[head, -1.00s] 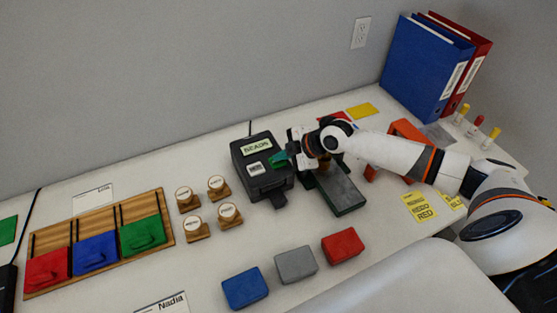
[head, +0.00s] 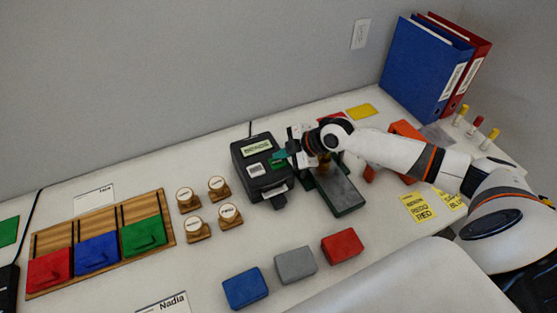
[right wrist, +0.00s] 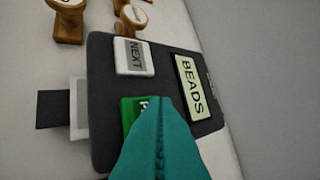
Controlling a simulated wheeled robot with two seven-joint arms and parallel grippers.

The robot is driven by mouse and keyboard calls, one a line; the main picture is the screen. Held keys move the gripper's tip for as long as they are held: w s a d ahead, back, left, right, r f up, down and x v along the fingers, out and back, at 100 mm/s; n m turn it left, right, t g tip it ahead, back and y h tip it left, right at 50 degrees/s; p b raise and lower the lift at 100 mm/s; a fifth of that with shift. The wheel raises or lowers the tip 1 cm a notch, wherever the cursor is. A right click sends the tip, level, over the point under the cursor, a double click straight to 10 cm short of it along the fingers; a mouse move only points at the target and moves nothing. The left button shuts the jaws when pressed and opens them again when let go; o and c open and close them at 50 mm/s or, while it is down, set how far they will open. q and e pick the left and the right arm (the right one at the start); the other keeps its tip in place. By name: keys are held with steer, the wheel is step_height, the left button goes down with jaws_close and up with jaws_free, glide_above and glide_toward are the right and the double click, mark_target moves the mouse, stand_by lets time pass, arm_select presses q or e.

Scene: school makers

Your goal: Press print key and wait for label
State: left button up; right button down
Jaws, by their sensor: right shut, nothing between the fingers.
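The black label printer (head: 250,185) stands on the table near the wall. Its display (head: 257,147) reads BEADS in the right wrist view (right wrist: 194,86). The printer has a grey and white NEXT key (right wrist: 134,58) and a green print key (right wrist: 130,112), partly hidden by my fingers. A white label (right wrist: 79,108) sticks out of the front slot and also shows in the head view (head: 276,191). My right gripper (head: 280,155), with teal fingers, is shut and empty, its tips over or just beside the green key. Contact cannot be told. My left gripper is out of view.
A dark green-edged stand (head: 340,194) is right of the printer, below my right arm. Wooden stamps (head: 229,215) stand to its left. Blue (head: 245,288), grey (head: 296,265) and red (head: 342,246) blocks lie in front. A wooden tray (head: 167,218) holds coloured lids.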

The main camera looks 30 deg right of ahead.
mark_target(282, 163)
steer(key=shift+r+p, duration=2.05)
steer(key=shift+r, duration=0.9)
steer(key=shift+f, duration=0.1)
